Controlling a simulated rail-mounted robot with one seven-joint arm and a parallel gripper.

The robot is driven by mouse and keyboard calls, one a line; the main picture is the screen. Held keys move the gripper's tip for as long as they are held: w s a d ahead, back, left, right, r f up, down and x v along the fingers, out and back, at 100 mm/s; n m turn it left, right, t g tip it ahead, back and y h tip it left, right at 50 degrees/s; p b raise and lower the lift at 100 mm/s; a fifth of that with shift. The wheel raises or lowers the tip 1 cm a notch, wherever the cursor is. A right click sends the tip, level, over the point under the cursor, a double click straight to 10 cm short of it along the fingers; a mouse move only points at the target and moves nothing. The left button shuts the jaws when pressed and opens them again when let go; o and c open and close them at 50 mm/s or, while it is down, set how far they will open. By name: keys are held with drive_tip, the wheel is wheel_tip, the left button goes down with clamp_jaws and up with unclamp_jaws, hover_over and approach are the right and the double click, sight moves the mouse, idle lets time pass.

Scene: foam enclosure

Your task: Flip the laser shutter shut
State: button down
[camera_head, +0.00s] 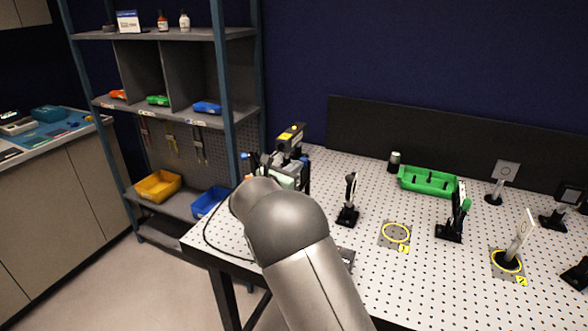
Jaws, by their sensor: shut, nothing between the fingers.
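My arm reaches from the bottom middle to the back left part of the perforated optical table (370,265). Its grey links cover what lies behind them, and I cannot make out my gripper's fingers. Just past the arm's end stands a dark boxy device with a yellow label (291,133), partly hidden by the arm. A black post mount (349,202) stands upright right of the arm. Farther right is a black mount with a green-tipped part (458,213). I cannot tell for sure which of these bears the laser shutter, or its position.
A green tray (428,181) and a small dark cylinder (394,161) stand at the back. A yellow ring (396,234) marks a bare spot. A tilted pale plate on a post (521,238) stands right. A shelf unit (165,35) with bins is left. A black cable (207,232) hangs over the table's left side.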

drive_tip(key=b+v, duration=0.2)
drive_tip(key=v, duration=1.1)
drive_tip(key=shift+s+a, duration=0.2)
drive_tip(key=shift+f, duration=0.15)
